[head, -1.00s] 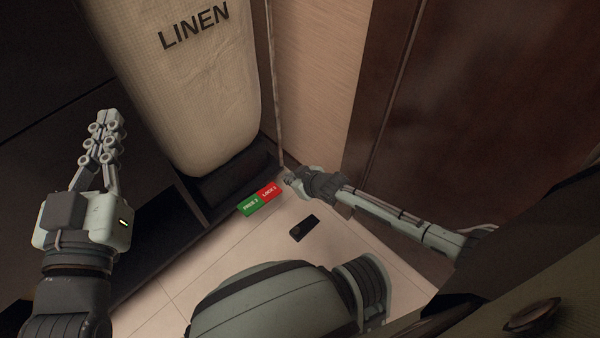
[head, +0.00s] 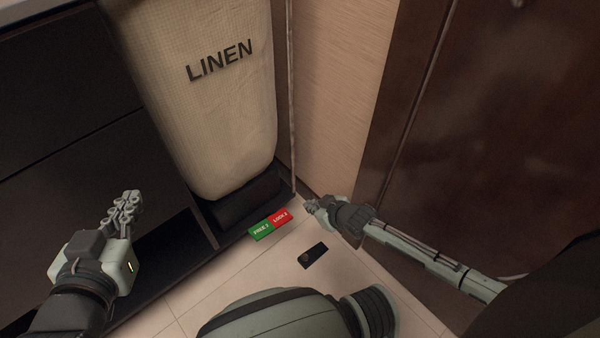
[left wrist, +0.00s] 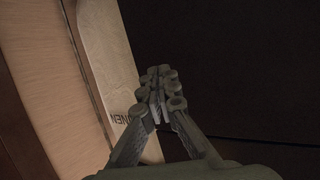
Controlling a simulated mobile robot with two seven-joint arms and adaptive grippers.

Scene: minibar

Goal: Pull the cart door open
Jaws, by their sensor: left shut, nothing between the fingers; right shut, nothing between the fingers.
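The cart's dark front panels (head: 62,160) fill the left of the head view; I cannot tell which panel edge is the door's, and no handle is clear. A dark recess shows low on the cart, behind my left gripper. My left gripper (head: 128,200) is shut and empty, in front of the dark panels. In the left wrist view, its closed fingers (left wrist: 160,80) stand before a dark surface, with the linen bag (left wrist: 107,75) to their left. My right gripper (head: 309,204) is shut and empty, low near the floor beside the red and green pedals.
A cream bag marked LINEN (head: 215,90) hangs at the cart's end. Green FREE and red LOCK pedals (head: 269,225) sit at its foot. A small black object (head: 313,255) lies on the tiled floor (head: 210,290). A brown door-like panel (head: 450,120) stands at right.

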